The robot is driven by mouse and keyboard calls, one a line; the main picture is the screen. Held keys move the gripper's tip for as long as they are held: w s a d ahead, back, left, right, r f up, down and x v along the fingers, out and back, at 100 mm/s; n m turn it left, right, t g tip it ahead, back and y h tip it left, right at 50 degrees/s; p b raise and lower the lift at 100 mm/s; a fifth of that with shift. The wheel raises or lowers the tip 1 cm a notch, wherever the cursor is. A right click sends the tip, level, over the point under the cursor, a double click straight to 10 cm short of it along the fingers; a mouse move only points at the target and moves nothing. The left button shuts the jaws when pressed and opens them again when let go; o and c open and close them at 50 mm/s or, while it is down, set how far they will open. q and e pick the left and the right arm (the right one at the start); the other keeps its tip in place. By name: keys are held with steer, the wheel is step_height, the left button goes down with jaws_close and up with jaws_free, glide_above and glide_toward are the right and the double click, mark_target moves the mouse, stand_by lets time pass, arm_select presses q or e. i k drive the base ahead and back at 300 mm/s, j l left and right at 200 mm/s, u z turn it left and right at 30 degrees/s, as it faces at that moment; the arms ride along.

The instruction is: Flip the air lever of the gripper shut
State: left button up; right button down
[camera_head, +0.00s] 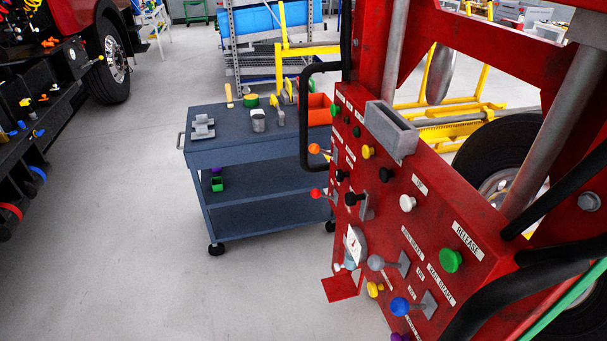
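A red control panel (430,215) on a red machine stands at the right, tilted toward me. It bears several levers and knobs. A grey-knobbed lever (376,262) and a blue-knobbed lever (400,306) sit low on it. An orange-knobbed lever (314,148) and a red-knobbed lever (317,194) stick out from its left edge. A black-knobbed lever (352,198) is near the middle. Most labels are too small to read, so I cannot tell which lever is the air lever or how it is set. Neither of my grippers shows.
Black bent handles flank the panel on the left (305,120) and right. A grey box (390,130) is fixed at its top. A blue-grey cart (260,150) with tools stands behind, left of the panel. A truck (95,50) is at far left. Floor between them is clear.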

mark_target(316, 193)
steer(key=i+j+z, duration=0.1)
steer(key=i+j, duration=0.4)
steer(key=j, duration=0.25)
steer(key=i+j+z, duration=0.15)
steer(key=j, duration=0.25)
steer(key=i, duration=0.1)
